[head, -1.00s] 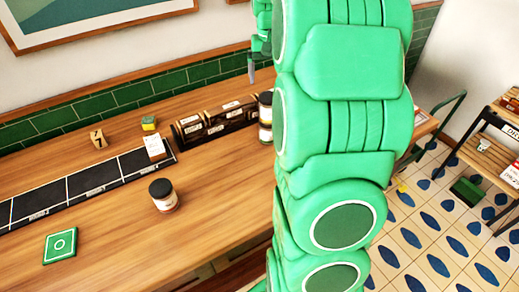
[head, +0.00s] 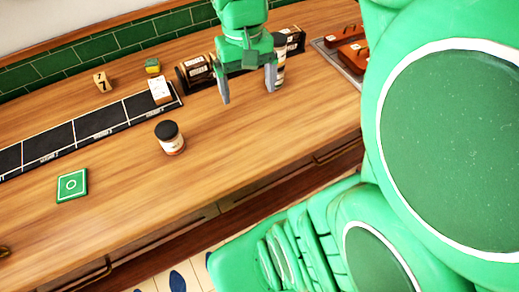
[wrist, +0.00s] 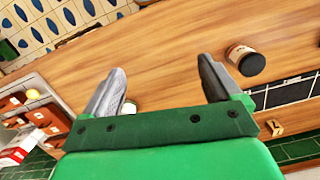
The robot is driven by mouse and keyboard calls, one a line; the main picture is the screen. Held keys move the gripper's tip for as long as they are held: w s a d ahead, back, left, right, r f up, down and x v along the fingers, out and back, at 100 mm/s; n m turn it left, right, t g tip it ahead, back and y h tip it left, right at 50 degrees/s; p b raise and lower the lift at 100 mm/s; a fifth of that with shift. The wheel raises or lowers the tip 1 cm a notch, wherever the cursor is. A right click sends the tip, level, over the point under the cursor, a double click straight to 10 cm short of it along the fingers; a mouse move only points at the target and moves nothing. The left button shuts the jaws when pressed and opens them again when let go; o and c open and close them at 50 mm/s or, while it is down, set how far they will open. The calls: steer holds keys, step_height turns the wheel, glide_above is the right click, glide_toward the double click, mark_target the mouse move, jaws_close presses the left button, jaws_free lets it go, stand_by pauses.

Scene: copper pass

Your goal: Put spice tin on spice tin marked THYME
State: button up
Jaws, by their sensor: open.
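A spice tin (head: 171,145) with a black lid and pale label stands alone on the wooden counter; it also shows in the wrist view (wrist: 240,55), right of my fingers. More dark-lidded tins (head: 280,72), seemingly one atop another, stand at the end of a label rack, partly hidden by my gripper's right finger. No tin's label is readable, so I cannot tell which is THYME. My gripper (head: 247,94) is open and empty above the counter, right of and beyond the lone tin.
A black sectioned strip (head: 95,124) runs along the left, with a white card block (head: 160,90) at its end. A numbered wooden block (head: 102,81), a yellow-green block (head: 152,65) and a green square (head: 72,186) lie nearby. A tray (head: 328,54) with reddish-brown items is right. The front middle is clear.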

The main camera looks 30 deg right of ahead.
steer(key=s+a+f+n, duration=0.1)
steer(key=s+a+f, duration=0.1)
steer(key=s, duration=0.4)
steer(key=s+a+f, duration=0.1)
steer(key=s+a, duration=0.1)
steer(key=s, duration=0.5)
steer(key=shift+a+f+n+g, duration=0.25)
steer(key=shift+f+n+g, duration=0.05)
steer(key=shift+f+n, duration=0.1)
